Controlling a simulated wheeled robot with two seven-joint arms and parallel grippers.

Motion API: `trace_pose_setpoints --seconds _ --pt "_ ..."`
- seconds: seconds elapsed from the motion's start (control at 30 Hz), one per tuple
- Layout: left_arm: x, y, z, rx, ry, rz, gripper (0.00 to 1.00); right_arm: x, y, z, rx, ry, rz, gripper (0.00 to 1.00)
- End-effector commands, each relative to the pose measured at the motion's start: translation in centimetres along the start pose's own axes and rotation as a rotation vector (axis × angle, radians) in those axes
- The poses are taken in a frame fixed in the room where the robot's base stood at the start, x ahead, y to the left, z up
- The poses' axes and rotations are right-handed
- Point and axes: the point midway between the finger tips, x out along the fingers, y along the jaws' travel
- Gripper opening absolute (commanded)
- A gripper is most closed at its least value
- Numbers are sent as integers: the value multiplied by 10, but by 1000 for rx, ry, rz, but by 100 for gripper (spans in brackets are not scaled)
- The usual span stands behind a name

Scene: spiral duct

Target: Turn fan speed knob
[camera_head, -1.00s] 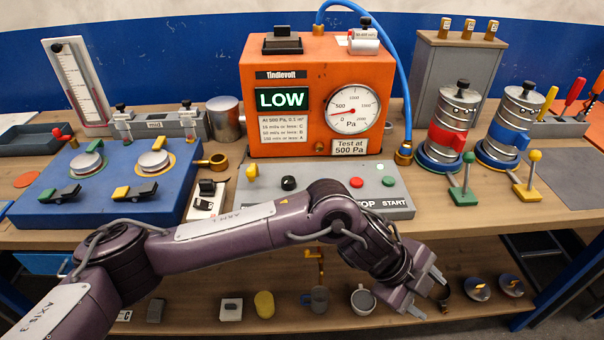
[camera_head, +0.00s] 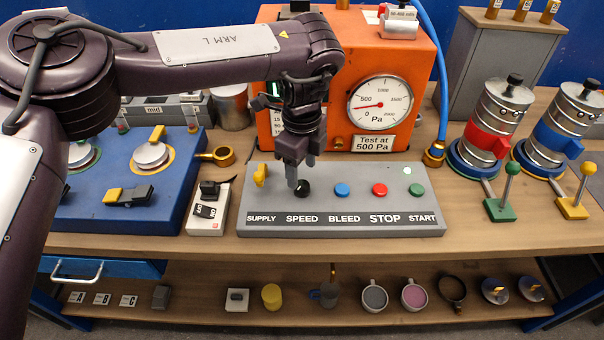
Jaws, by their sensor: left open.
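The grey control panel (camera_head: 340,212) carries a row of controls labelled SUPPLY, SPEED, BLEED, STOP and START. The black SPEED knob (camera_head: 303,188) sits above its label, partly hidden by my fingers. My left gripper (camera_head: 301,170) points down at the knob, its fingers slightly apart. One finger is at the knob's left edge; I cannot tell whether it touches. The yellow SUPPLY lever (camera_head: 260,174) stands just left of it. My right gripper is not in view.
The orange unit (camera_head: 418,52) with the pressure gauge (camera_head: 379,104) stands close behind the gripper. Right of the SPEED knob are a blue button (camera_head: 342,190), a red button (camera_head: 379,190) and a green button (camera_head: 417,190).

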Motion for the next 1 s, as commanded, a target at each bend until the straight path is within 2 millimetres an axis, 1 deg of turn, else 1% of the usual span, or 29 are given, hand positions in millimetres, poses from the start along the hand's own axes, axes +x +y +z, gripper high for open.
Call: trace_pose_setpoints --seconds 0.03,0.1,0.17,0.27,0.4,0.47,0.53,0.63,0.9,0.97,1.0 --pt "8 1 0 0 0 5 55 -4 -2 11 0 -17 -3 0" --pt "19 1 0 0 0 4 55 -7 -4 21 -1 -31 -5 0" --pt "27 1 0 1 -1 3 55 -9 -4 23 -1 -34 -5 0" --pt "38 0 -1 2 1 2 55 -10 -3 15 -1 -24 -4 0" --pt "45 0 0 1 0 0 55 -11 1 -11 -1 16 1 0" --pt "46 0 0 1 0 -1 55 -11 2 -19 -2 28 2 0" --pt "46 0 0 1 0 -1 55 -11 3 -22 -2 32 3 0" --pt "46 0 0 1 0 -1 55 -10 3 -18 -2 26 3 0" --pt "46 0 0 1 0 -1 19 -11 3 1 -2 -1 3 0" --pt "46 0 0 1 0 -1 11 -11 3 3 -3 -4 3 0" --pt "46 0 0 1 0 -1 10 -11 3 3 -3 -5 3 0"
